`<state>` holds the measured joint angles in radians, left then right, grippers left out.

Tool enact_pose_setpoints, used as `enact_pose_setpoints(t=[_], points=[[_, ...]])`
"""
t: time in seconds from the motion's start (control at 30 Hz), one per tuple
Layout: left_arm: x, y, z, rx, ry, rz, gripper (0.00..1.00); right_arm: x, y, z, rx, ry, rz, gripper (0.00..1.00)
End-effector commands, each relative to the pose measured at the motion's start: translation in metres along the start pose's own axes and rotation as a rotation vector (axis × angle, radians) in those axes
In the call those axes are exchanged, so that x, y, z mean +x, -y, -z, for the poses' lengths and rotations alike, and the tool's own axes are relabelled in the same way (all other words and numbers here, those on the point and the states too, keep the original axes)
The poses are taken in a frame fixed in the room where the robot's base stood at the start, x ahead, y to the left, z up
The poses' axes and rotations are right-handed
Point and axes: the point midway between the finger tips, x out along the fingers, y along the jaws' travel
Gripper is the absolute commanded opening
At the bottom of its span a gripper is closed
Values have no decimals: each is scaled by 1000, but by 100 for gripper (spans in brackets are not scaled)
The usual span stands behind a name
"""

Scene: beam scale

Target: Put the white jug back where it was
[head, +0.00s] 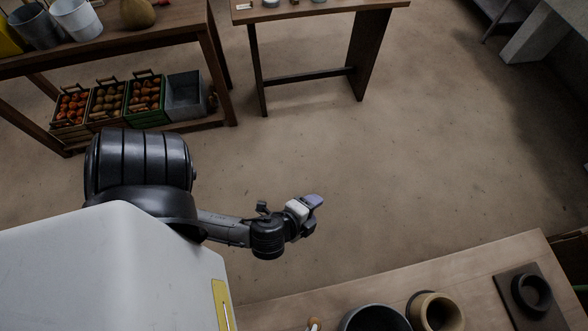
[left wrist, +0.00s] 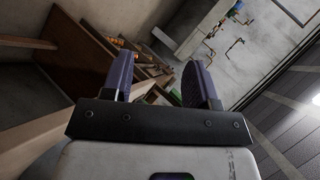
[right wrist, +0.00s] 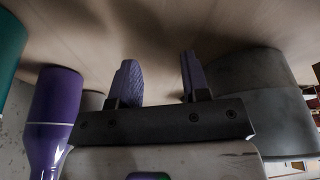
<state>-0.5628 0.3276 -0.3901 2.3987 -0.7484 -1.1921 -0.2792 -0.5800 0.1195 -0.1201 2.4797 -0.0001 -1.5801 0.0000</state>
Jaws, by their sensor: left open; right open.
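No jug can be made out for certain in any view. A white bucket-like vessel (head: 76,18) stands on the shelf top at the upper left of the head view, far from both grippers. My left gripper (head: 314,203) is over open floor in the head view. In the left wrist view its fingers (left wrist: 155,82) are apart with nothing between them. My right gripper is outside the head view. In the right wrist view its fingers (right wrist: 159,78) are apart and empty, between a purple bottle (right wrist: 56,108) and a large grey cylinder (right wrist: 255,95).
A wooden table (head: 475,271) at the lower right holds a dark pot (head: 375,319), a tan pot (head: 436,313) and a dark ring (head: 531,291) on a square board. Crates of produce (head: 107,103) sit on the lower shelf. The middle floor is clear.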

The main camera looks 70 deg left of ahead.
Motion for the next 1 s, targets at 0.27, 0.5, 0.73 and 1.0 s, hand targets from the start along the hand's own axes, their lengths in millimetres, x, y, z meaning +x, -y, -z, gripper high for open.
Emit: enact_pose_setpoints(t=[0.27,0.5,0.73,1.0], points=[[-13,-39,-19,-541,218,-442,54,0,-1,0,-4,1,-4,43],[-29,-53,-16,-721,289,-627,54,0,-1,0,-4,1,-3,43],[-32,-56,-16,-746,300,-657,54,0,-1,0,-2,0,-2,43],[-34,-53,-15,-744,299,-655,54,-3,1,1,3,-1,3,43]])
